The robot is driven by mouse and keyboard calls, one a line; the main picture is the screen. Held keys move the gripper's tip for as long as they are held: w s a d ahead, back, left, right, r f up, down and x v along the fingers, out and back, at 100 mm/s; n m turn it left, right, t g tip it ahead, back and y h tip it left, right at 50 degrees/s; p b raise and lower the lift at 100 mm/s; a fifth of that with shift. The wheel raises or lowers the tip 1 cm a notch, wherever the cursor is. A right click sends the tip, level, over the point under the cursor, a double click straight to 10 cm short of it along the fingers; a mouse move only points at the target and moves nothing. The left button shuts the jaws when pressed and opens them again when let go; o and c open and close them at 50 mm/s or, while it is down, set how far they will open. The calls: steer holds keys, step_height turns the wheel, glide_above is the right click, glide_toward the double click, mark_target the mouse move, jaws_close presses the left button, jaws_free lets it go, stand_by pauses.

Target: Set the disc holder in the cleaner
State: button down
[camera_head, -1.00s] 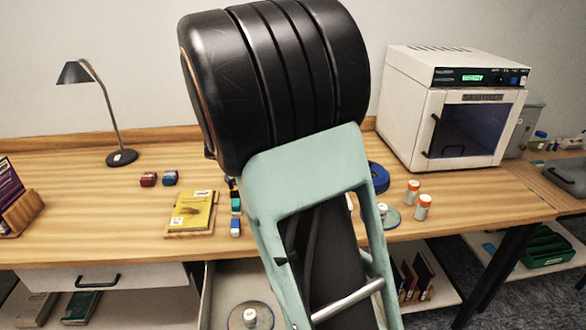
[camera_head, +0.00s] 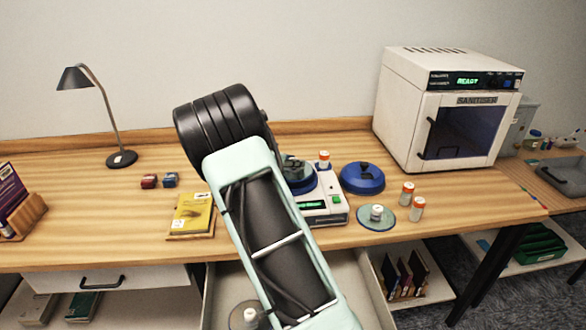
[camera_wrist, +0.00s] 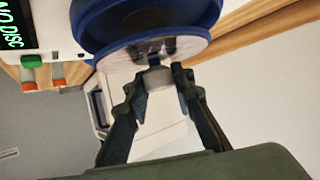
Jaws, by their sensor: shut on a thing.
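The cleaner (camera_head: 325,212) is a white device with a green display and button and a blue round tub (camera_head: 303,187), partly hidden behind my arm in the head view. In the wrist view its blue tub (camera_wrist: 100,22) fills the top, and a display (camera_wrist: 12,22) reads "NO DISC". My gripper (camera_wrist: 160,77) is shut on the pale knob of a disc holder (camera_wrist: 155,48), whose round disc lies against or very close to the blue tub; I cannot tell if it is seated. A blue lid (camera_head: 362,178) rests on the table to the right of the cleaner.
Another disc holder (camera_head: 376,217) lies in front of the blue lid, and one more (camera_head: 247,314) is in the open drawer. Orange-capped bottles (camera_head: 417,209) stand at right. A sanitizer box (camera_head: 445,110) stands behind. A yellow book (camera_head: 191,213) and lamp (camera_head: 122,158) are at left.

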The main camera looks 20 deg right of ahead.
mark_target(291, 169)
steer(key=f, duration=0.3)
steer(key=shift+w+f+p, duration=0.25)
steer(key=shift+f+p, duration=0.05)
steer(key=shift+f+b, duration=0.15)
steer(key=shift+b, duration=0.25)
steer(key=c, duration=1.7)
jaws_free()
steer(key=shift+r+p, duration=0.25)
steer(key=shift+p, duration=0.15)
steer(key=b+v, duration=0.2)
steer(key=v, duration=1)
steer(key=shift+f, duration=0.1)
